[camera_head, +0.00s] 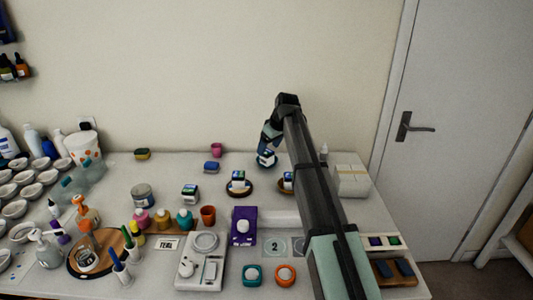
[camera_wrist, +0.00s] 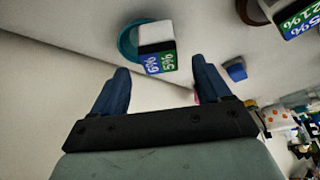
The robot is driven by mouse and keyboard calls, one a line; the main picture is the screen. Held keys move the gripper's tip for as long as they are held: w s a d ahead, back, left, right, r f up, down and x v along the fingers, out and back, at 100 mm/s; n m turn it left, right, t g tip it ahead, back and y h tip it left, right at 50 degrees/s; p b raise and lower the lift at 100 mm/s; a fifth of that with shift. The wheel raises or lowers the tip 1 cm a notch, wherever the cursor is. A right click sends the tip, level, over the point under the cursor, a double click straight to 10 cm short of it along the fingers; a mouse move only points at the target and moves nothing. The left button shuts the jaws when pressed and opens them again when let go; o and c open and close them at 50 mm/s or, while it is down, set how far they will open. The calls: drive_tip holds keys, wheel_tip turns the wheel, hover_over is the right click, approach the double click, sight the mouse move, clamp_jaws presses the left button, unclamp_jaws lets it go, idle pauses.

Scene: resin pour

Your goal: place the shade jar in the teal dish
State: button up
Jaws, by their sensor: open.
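A white jar (camera_wrist: 156,40) with a blue and green percent label sits in the teal dish (camera_wrist: 127,44) in the wrist view. It appears upright within the rim. My gripper (camera_wrist: 160,68) is open, its two blue fingers spread on either side of the label's lower edge, with nothing visibly gripped. In the head view, my gripper (camera_head: 268,142) is low over the back of the table, just above the jar (camera_head: 266,156). The dish there is mostly hidden or too small to make out.
Two similar jars stand in dark dishes, one left of the gripper (camera_head: 238,184) and one partly behind my arm (camera_head: 287,180). A blue block (camera_head: 211,166) and a pink cup (camera_head: 216,149) are left of the gripper. A white box (camera_head: 352,181) stands at right.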

drive_tip(key=v, duration=0.7)
